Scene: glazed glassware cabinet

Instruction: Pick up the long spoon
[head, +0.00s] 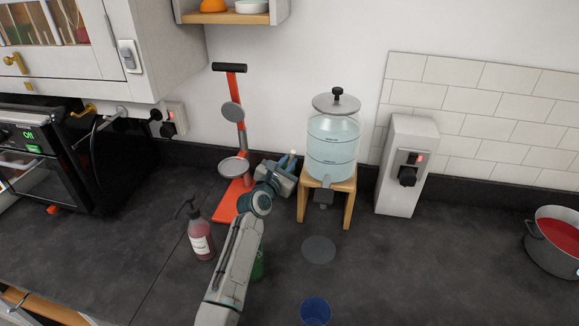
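I cannot make out a long spoon for certain. My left gripper (288,163) is at the back of the counter, between the orange-red stand and the water dispenser, pointing away from me. A small pale yellow and blue piece shows at its tip. I cannot tell whether this is part of a held thing or of the gripper. The gripper's own body hides its fingers, so its opening does not show. My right gripper is out of view.
The orange-red stand (240,130) is left of my gripper; the glass dispenser (333,140) on its wooden stand (347,205) is close on the right. A soap bottle (201,238) stands beside my forearm. A blue cup (315,311) and red-filled pot (545,255) are further right. The right counter is mostly clear.

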